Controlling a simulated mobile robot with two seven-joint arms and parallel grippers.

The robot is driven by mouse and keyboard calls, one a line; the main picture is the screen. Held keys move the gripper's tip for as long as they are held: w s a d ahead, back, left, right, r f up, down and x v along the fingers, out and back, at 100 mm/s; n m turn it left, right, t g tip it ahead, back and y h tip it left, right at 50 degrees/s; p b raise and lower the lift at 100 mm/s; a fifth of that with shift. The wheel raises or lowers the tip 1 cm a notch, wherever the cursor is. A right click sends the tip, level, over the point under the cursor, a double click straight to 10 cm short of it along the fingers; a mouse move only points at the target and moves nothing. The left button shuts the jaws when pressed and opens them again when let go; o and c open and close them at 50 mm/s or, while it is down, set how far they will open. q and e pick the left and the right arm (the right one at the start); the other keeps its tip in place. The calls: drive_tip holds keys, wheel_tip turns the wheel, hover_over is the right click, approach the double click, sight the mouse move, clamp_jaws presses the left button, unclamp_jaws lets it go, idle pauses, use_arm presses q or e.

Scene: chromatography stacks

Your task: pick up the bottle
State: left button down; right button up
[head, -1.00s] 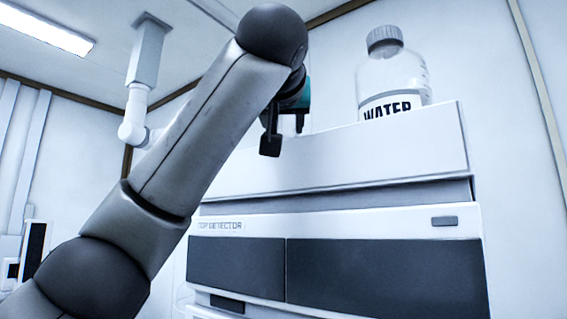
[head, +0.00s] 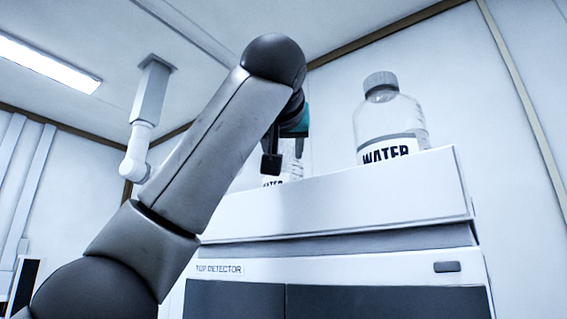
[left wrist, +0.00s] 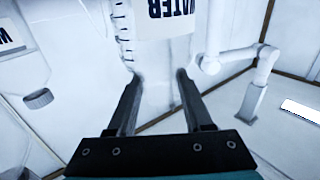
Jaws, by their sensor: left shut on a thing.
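A clear bottle with a white WATER label (left wrist: 167,18) is upside down in the left wrist view, between the fingers of my left gripper (left wrist: 158,78). The gripper is shut on its upper part. In the head view this bottle (head: 283,181) is partly hidden behind my left arm and the front edge of the machine top. My left gripper (head: 285,155) shows beside my arm there. I cannot tell whether the bottle's base touches the surface. A second WATER bottle (head: 391,125) with a grey cap stands upright to the right. My right gripper is not in view.
The bottles are at the top of a white stacked instrument (head: 335,206) marked as a detector. The second bottle also shows in the left wrist view (left wrist: 22,68), left of the fingers. A white jointed fixture (head: 140,140) hangs from the ceiling at left.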

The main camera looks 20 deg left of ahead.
use_arm(q)
drive_tip(key=shift+r, duration=3.45)
drive_tip(key=shift+s, duration=0.1)
drive_tip(key=shift+r, duration=0.1)
